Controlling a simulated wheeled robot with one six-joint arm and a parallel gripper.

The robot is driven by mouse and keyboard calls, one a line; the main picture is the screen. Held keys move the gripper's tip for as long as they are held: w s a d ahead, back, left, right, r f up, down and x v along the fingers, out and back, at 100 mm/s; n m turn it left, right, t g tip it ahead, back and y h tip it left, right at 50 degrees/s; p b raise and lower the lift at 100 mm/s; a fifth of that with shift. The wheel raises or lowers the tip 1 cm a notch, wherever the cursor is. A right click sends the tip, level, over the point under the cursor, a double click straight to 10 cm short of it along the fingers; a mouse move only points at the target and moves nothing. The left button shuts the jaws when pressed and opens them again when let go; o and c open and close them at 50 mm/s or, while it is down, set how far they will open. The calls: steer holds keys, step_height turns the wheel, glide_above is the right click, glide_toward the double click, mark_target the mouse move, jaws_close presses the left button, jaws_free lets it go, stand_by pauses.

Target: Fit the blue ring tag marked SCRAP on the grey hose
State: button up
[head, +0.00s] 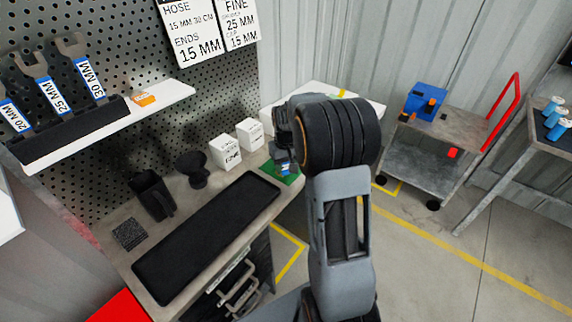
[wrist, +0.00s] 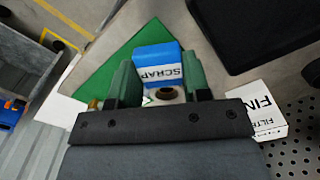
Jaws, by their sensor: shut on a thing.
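Below is a green mat (wrist: 115,57). In the head view my gripper (head: 285,165) is over the green mat (head: 291,178) at the bench's far right end, with a bit of blue at its tip. I cannot make out the grey hose.
A black tray (head: 208,238) lies along the bench front. White boxes (head: 225,152), a black funnel-like cup (head: 192,168) and a black bin (head: 152,194) stand behind it. A shelf (head: 165,98) holds wrenches. A cart (head: 440,145) stands across open floor.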

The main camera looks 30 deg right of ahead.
mark_target(286, 166)
steer(key=shift+f+b, duration=0.95)
steer(key=shift+f, duration=0.55)
steer(key=o, duration=1)
steer(key=shift+o, duration=0.2)
step_height(286, 166, up, 14)
steer(key=shift+f, duration=0.1)
steer(key=s+a+f+t+p, duration=0.1)
steer(key=s+a, duration=0.5)
steer(key=s, duration=0.3)
steer(key=s+a+f+n+t, duration=0.1)
steer(key=s+a+t, duration=0.1)
steer(key=s+a, duration=0.4)
steer(key=s, duration=0.3)
steer(key=shift+s+a+t+p, duration=0.25)
steer(key=shift+s+t+p, duration=0.05)
steer(key=shift+s+p, duration=0.1)
